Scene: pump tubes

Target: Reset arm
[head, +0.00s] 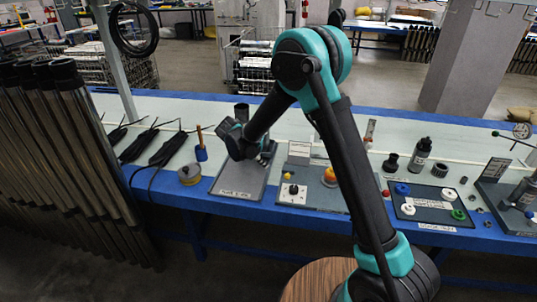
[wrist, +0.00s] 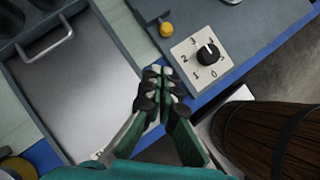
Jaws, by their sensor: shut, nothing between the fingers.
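No contact with either is visible. In the head view my teal and black arm arches over the bench, its wrist end bent down above the grey labelled station (head: 232,187). The fingertips are not clear there. The dial panel (head: 292,194) stands just right of that station.
A yellow-orange knob (head: 329,176) is beside the dial panel. A tray with coloured rings (head: 441,192) and a black bottle (head: 421,156) stand farther right. Long tubes (head: 65,150) lean at the left. A round wooden barrel (head: 315,282) stands before the bench's blue edge.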

